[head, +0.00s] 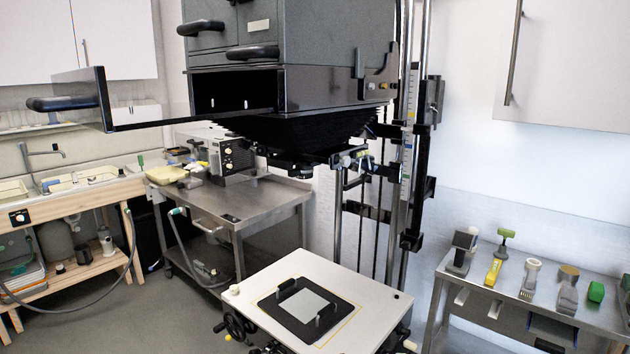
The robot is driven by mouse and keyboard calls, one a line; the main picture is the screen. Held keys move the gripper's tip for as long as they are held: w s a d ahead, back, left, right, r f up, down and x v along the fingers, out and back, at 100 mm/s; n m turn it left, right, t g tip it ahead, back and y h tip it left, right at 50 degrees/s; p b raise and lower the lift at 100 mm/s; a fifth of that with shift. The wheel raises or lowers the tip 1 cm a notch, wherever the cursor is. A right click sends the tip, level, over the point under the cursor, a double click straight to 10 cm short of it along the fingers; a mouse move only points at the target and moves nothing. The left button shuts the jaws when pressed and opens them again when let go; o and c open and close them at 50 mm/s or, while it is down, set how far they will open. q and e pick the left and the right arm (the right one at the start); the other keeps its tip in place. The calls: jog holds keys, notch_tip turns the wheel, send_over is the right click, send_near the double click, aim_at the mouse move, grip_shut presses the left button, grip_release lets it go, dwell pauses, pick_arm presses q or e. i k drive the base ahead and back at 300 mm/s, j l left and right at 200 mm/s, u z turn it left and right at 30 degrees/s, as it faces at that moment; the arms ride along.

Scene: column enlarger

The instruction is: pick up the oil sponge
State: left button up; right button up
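Several small tools stand or lie on the steel side table (520,310) at the right. I cannot tell for certain which one is the oil sponge. One candidate is a grey piece with a brown, flat top (569,272); another is a small green block (596,291) to its right. Both are small and their detail is unclear. Neither of my grippers shows in the head view.
The large dark enlarger head (290,50) has an open drawer (105,95) jutting left. A white baseboard (260,290) with a black frame (270,303) is below. A steel trolley (265,195) stands behind left. Grey floor (150,310) shows front left.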

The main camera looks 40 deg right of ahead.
aim_at(596, 290)
jog(key=z, duration=2.7)
